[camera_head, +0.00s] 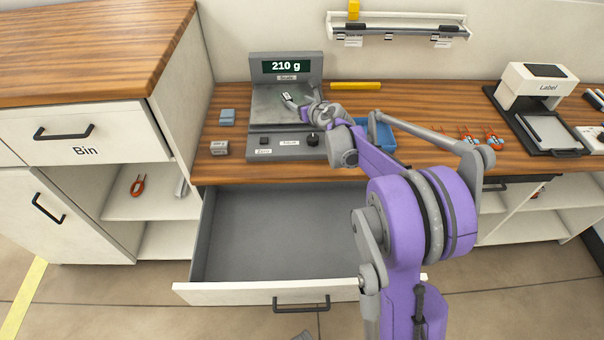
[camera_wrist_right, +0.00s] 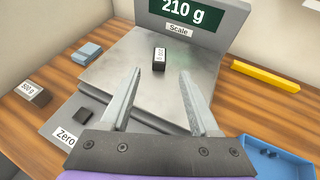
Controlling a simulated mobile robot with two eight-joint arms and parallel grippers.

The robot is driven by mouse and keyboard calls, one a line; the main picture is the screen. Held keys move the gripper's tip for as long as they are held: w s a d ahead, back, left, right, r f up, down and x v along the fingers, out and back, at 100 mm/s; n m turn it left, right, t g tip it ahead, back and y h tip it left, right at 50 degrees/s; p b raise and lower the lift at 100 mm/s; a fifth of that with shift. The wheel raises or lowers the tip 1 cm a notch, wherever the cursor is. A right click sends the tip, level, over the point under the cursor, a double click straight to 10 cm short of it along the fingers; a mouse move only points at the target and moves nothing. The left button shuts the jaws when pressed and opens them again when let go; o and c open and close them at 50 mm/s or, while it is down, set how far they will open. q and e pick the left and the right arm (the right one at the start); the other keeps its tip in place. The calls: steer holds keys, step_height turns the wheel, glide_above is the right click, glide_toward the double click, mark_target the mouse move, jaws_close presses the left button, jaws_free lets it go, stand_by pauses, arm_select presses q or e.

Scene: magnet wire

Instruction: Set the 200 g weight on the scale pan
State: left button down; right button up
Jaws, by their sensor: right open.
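The scale (camera_head: 286,67) stands on the wooden counter, and its display reads 210 g. A small dark weight with a white label (camera_wrist_right: 159,59) stands on the metal scale pan (camera_wrist_right: 113,62); its label is too small to read surely. In the head view the weight (camera_head: 286,97) is partly hidden by my right gripper (camera_head: 297,104). In the right wrist view the gripper (camera_wrist_right: 161,74) is open and empty over the pan, its fingertips apart, with the weight beyond them and not between them.
A 500 g weight (camera_wrist_right: 29,94) and blue blocks (camera_head: 227,117) sit left of the scale. A yellow bar (camera_head: 355,85) lies behind right, a blue bin (camera_head: 378,133) to the right. An open, empty-looking drawer (camera_head: 270,235) juts out below. A label printer (camera_head: 540,95) stands far right.

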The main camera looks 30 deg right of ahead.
steer(key=s+a+r+m+h, duration=0.2)
steer(key=s+a+r+m, duration=0.3)
steer(key=m, duration=0.4)
steer(key=s+a+r+m+h, duration=0.2)
steer(key=s+r+m+h, duration=0.1)
steer(key=s+m, duration=0.5)
steer(key=s+a+f+m+g+y, duration=0.3)
steer(key=s+a+f+m, duration=0.5)
steer(key=s, duration=0.5)
steer(key=s+a+f+m+g+y, duration=0.4)
steer(key=s+a+f+m, duration=0.5)
steer(key=s, duration=0.4)
steer(key=shift+a+f+g, duration=0.15)
steer(key=shift+a+g, duration=0.4)
steer(key=shift+g, duration=0.25)
steer(key=shift+s, duration=0.15)
